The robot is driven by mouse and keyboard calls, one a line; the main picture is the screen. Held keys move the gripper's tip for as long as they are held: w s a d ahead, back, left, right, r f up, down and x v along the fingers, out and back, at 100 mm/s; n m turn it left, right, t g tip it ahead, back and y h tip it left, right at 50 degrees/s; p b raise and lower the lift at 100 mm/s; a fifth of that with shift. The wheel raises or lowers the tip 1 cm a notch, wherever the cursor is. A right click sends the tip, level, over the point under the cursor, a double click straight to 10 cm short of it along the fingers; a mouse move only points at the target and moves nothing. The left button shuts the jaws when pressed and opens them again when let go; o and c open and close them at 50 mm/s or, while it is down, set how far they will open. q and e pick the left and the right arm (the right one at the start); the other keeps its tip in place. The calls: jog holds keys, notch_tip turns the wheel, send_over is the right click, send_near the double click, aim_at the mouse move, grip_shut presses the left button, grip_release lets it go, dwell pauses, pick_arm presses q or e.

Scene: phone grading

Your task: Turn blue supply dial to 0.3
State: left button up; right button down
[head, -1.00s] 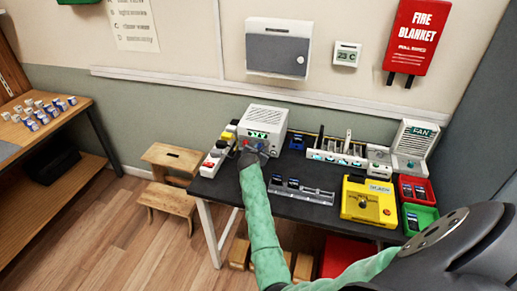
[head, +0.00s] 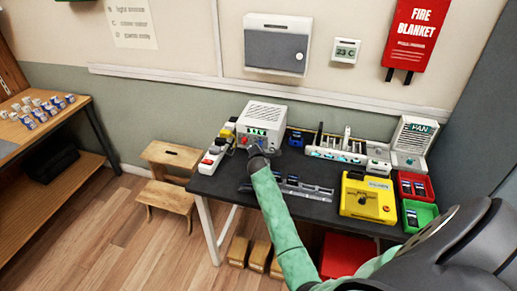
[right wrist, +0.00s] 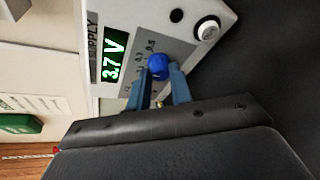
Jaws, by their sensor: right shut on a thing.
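The white power supply (head: 262,122) stands at the back left of the dark table, its lit green display facing front. In the right wrist view its display (right wrist: 114,57) reads 3.7 V. The blue dial (right wrist: 158,67) sits on the grey panel beside the display, with small scale marks around it. My right gripper (right wrist: 160,82) has its two blue-grey fingers on either side of the dial and is shut on it. In the head view the right gripper (head: 258,152) is at the supply's front and hides the dial. My left gripper is not in view.
A white power strip (head: 212,158) with plugs is left of the supply. A phone rack (head: 305,190) lies right of my arm. A yellow box (head: 367,199), red tray (head: 428,187) and green tray (head: 433,219) stand to the right.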

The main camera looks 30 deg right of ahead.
jog(key=c, duration=1.4)
grip_release()
jog(key=shift+o, duration=0.7)
jog(key=shift+d, duration=0.1)
jog(key=shift+r, duration=0.15)
notch_tip(320, 180, up, 3)
jog(key=shift+d+r+b, duration=0.1)
jog(key=shift+b, duration=0.95)
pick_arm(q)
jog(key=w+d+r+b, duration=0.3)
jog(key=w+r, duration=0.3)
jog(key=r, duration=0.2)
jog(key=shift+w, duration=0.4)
pick_arm(e)
jog(key=s+d+r, duration=0.5)
jog(key=s+r, duration=0.2)
jog(key=s, duration=0.3)
jog(key=shift+s+r, duration=0.2)
